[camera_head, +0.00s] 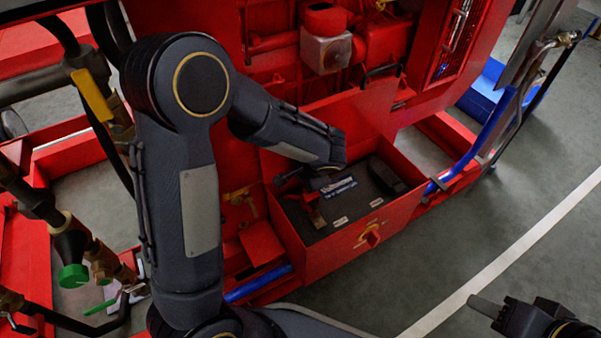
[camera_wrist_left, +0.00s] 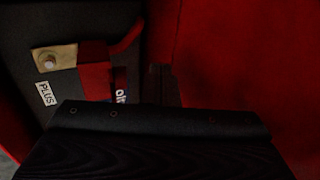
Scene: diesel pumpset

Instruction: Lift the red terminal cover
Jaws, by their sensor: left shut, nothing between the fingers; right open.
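The red terminal cover (camera_head: 311,208) is on the battery (camera_head: 352,205) inside the open red box. In the left wrist view the cover (camera_wrist_left: 95,77) stands beside a bare brass-coloured terminal (camera_wrist_left: 54,57), near a label reading PLUS (camera_wrist_left: 46,93). A red cable runs up from it. My left gripper (camera_head: 328,172) is over the battery, just behind the cover in the head view, and its fingertips are largely hidden. Its dark body (camera_wrist_left: 160,120) fills the bottom of the wrist view. I cannot tell whether it touches the cover. My right gripper (camera_head: 483,307) is open and empty at the lower right, far from the battery.
The red box wall (camera_head: 345,243) bears a red rotary switch (camera_head: 372,236). A black block (camera_head: 387,176) lies at the battery's right end. The red pumpset frame rises behind. Pipes and valves (camera_head: 73,276) crowd the left.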

